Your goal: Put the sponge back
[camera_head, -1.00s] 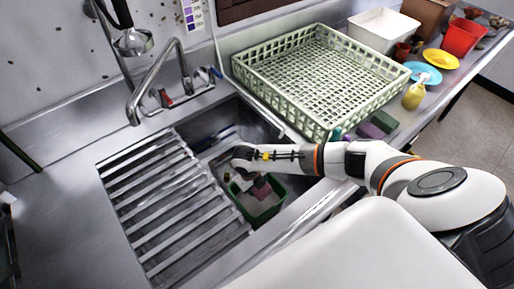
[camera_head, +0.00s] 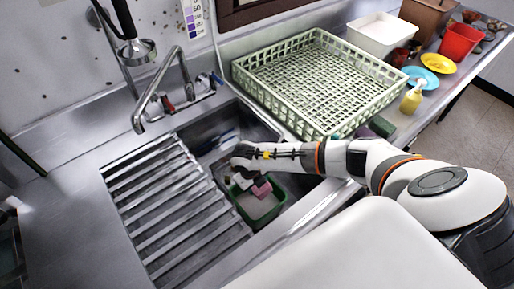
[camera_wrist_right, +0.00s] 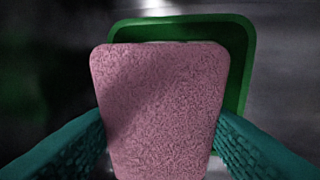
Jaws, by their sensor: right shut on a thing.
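A pink sponge (camera_head: 262,187) is held by my right gripper (camera_head: 240,174) over the green tub (camera_head: 279,207) in the sink basin. In the right wrist view the sponge (camera_wrist_right: 160,110) fills the middle, between the two teal fingers of my right gripper (camera_wrist_right: 160,128). The green tub (camera_wrist_right: 246,55) shows behind it. The sponge's far side and most of the tub's inside are hidden there. My left gripper is not in view.
A slatted drainboard (camera_head: 165,205) covers the left of the sink (camera_head: 205,128). A yellow bottle (camera_head: 411,100) and coloured dishes stand at right.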

